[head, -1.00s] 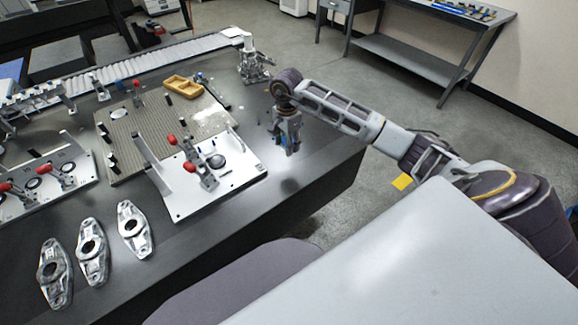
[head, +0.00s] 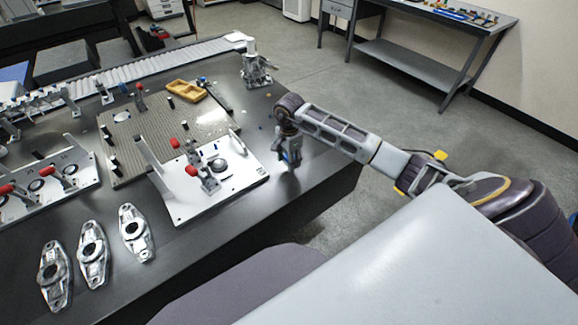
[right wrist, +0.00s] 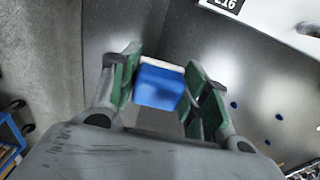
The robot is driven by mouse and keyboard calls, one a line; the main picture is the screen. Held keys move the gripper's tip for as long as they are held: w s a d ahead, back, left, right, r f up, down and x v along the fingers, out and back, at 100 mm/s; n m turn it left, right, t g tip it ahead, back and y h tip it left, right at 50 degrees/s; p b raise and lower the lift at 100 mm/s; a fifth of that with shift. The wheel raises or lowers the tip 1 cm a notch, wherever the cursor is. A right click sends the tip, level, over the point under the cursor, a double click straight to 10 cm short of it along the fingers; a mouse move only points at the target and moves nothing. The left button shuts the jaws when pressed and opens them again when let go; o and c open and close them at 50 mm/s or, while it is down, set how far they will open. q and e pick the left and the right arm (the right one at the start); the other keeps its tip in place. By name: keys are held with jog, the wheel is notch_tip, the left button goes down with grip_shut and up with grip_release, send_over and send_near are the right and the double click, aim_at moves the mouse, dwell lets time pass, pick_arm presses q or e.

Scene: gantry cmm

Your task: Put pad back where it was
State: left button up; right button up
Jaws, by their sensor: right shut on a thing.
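My right gripper (head: 290,163) is shut on a small blue block with a pale top, which looks like the pad. In the right wrist view the pad (right wrist: 158,87) sits between the two green-lined fingers (right wrist: 160,92). The gripper points down over the dark table's (head: 262,205) right part, right of the white fixture plate (head: 190,200). In the head view the pad is small and mostly hidden by the fingers. I cannot tell if it touches the table. My left gripper is out of view.
The fixture plate carries a red-handled clamp (head: 205,178). Behind it are a perforated plate (head: 135,130), a yellow tray (head: 186,91) and a metal stand (head: 255,68). Several metal parts (head: 135,232) lie at front left. Small blue dots (right wrist: 235,105) lie on the table. The table's right edge is close.

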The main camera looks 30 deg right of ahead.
jog(key=shift+f, duration=0.1)
jog(key=shift+f, duration=1.8)
jog(key=shift+f, duration=0.15)
jog(key=o, duration=1)
jog(key=shift+c, duration=0.2)
jog(key=shift+r, duration=6.15)
